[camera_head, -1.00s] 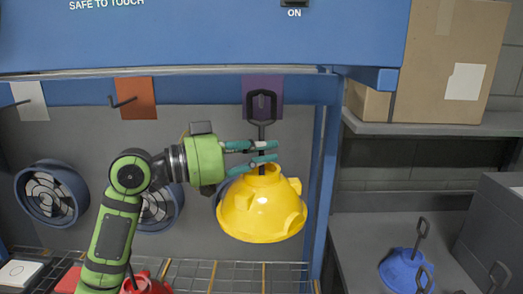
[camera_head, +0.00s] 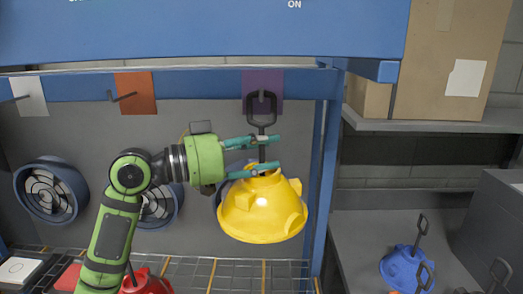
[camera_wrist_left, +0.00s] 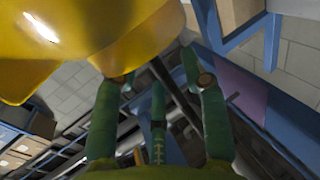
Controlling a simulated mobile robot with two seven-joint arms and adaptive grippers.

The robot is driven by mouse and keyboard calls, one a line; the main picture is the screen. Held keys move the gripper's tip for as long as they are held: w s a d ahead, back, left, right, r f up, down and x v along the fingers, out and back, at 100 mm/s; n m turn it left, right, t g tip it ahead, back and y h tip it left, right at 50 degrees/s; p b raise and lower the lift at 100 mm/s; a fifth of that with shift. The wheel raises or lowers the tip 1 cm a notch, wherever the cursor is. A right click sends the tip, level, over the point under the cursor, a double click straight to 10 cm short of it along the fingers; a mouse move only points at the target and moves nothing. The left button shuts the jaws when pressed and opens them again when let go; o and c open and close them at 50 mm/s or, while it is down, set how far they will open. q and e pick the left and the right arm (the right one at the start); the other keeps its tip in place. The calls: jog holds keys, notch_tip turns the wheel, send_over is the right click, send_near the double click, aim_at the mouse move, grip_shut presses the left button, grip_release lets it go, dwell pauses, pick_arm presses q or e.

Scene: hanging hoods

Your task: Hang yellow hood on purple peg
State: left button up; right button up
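The yellow hood (camera_head: 262,212) hangs upright, dome rim down, in front of the grey back panel. Its black handle loop (camera_head: 262,108) overlaps the purple plate (camera_head: 276,84) on the blue rail; the peg is a small dark shape within the loop, hard to make out. My left gripper (camera_head: 275,153) reaches in from the left at the hood's stem. Its teal fingers are spread, one above the other, not clamped on the stem. The left wrist view shows the fingers (camera_wrist_left: 157,88) apart near the yellow hood (camera_wrist_left: 90,35). My right gripper is not in view.
An orange plate with a peg (camera_head: 136,94) and a white plate (camera_head: 30,96) are farther left on the rail. A red hood (camera_head: 147,282) is below my arm. A blue hood (camera_head: 401,268) lies right, beyond the blue post (camera_head: 325,190).

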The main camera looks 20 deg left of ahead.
pick_arm(q)
jog(key=shift+a+f, duration=0.1)
jog(key=shift+f, duration=0.05)
jog(key=v, duration=1.2)
